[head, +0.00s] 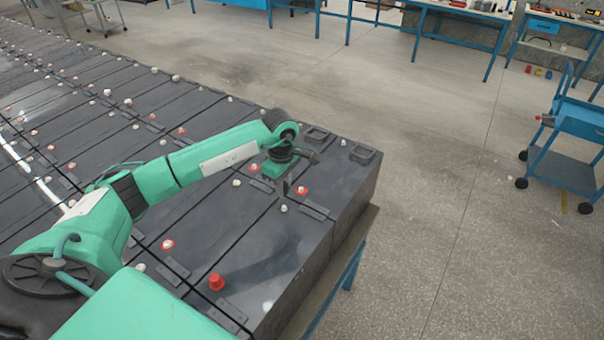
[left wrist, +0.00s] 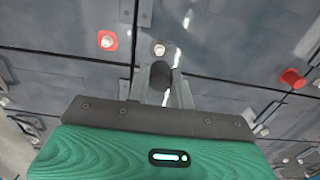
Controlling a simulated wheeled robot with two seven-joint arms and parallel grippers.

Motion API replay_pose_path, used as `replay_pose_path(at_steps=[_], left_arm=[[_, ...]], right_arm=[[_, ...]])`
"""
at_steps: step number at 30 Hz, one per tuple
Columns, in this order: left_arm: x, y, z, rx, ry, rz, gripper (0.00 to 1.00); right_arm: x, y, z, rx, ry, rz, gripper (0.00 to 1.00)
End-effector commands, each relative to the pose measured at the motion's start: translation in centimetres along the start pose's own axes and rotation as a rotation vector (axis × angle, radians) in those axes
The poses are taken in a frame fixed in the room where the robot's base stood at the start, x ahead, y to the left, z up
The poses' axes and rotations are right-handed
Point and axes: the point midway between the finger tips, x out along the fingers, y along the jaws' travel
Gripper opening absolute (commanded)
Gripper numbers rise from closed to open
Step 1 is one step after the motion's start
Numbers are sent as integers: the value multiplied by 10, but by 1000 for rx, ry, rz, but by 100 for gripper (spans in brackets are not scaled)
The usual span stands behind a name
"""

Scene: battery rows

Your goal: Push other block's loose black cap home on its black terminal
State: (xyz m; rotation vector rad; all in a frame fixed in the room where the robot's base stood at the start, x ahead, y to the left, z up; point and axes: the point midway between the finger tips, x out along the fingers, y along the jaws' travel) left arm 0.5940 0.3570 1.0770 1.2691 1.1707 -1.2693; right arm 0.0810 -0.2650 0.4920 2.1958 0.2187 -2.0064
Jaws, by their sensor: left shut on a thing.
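My left gripper (head: 285,187) hangs above the near end of the battery blocks; it also shows in the left wrist view (left wrist: 161,88). It is shut on a small dark cylinder, which looks like the black cap (left wrist: 161,74). In the left wrist view a pale terminal post (left wrist: 159,49) without a red ring stands just beyond the cap. A pale terminal (head: 284,208) without a red ring shows below the gripper in the head view. Whether the cap touches any terminal cannot be told. My right gripper is not in view.
A red cap (head: 217,282) stands on a nearer block; a red cap also shows in the left wrist view (left wrist: 292,78). Red-ringed terminals (head: 302,191) and flat dark handles (head: 318,211) dot the blocks. A blue cart (head: 560,170) stands at right beyond open floor.

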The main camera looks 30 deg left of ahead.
Motion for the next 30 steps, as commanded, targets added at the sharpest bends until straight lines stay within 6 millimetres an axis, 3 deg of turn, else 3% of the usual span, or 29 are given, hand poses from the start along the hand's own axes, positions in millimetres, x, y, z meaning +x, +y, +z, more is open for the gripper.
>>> replay_pose_path(at_steps=[8,21,30], left_arm=[[10,-2,-6,-3,-1,0,2],[44,-2,-5,-4,-1,-1,2],[48,-2,-6,-3,0,0,2]], right_arm=[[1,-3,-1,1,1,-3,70],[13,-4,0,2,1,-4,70],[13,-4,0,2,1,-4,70]])
